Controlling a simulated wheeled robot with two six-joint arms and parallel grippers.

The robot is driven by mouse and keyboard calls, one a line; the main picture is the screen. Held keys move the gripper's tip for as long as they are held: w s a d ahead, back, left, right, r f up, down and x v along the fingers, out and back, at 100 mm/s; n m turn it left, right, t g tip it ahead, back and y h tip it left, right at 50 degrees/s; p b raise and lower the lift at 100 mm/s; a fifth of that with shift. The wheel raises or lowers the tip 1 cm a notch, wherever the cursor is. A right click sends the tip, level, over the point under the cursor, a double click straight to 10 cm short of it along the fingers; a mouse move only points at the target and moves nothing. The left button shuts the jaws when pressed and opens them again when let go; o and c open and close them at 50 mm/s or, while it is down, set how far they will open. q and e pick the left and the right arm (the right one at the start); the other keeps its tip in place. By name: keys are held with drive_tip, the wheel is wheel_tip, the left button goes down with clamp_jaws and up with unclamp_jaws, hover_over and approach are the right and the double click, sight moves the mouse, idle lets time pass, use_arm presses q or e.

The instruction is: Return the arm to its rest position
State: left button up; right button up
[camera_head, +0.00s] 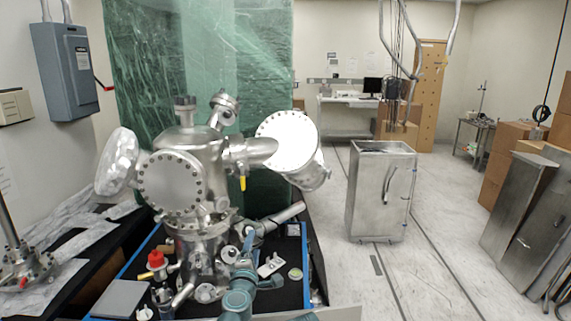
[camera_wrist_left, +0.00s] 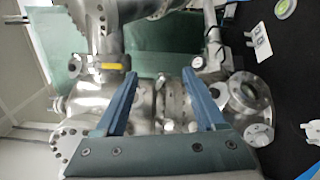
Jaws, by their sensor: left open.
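My left arm comes in at the bottom of the head view, teal and partly cut off by the lower edge. My left gripper (camera_head: 246,246) points away, in front of the steel vacuum chamber (camera_head: 185,195). In the left wrist view the two blue fingers of my left gripper (camera_wrist_left: 161,76) stand wide apart. No held object shows between them; the steel chamber body and a flange (camera_wrist_left: 245,95) lie behind and beside them. I cannot tell the exact gap between the fingers and the steel. My right gripper does not show.
A blue-edged black table (camera_head: 128,272) carries the chamber and several small parts, including a red-topped valve (camera_head: 156,259) and a grey box (camera_head: 119,299). A green curtain (camera_head: 240,60) hangs behind. A steel cabinet (camera_head: 378,195) stands on open floor to the right.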

use_arm(q)
drive_tip(key=s+d+f+m+g+h, duration=0.7)
drive_tip(key=f+m, duration=0.3)
drive_tip(key=m, duration=0.5)
drive_tip(key=s+a+f+m+g+y, duration=0.4)
drive_tip(key=s+a+f+g+y, duration=0.4)
drive_tip(key=s+a+f+g, duration=0.5)
drive_tip(key=s+d+r+m+t+y, duration=0.1)
drive_tip(key=s+d+m, duration=0.3)
drive_tip(key=s+d, duration=0.4)
drive_tip(key=shift+d+t, duration=0.3)
drive_tip(key=shift+d, duration=0.3)
drive_tip(key=shift+c, duration=0.4)
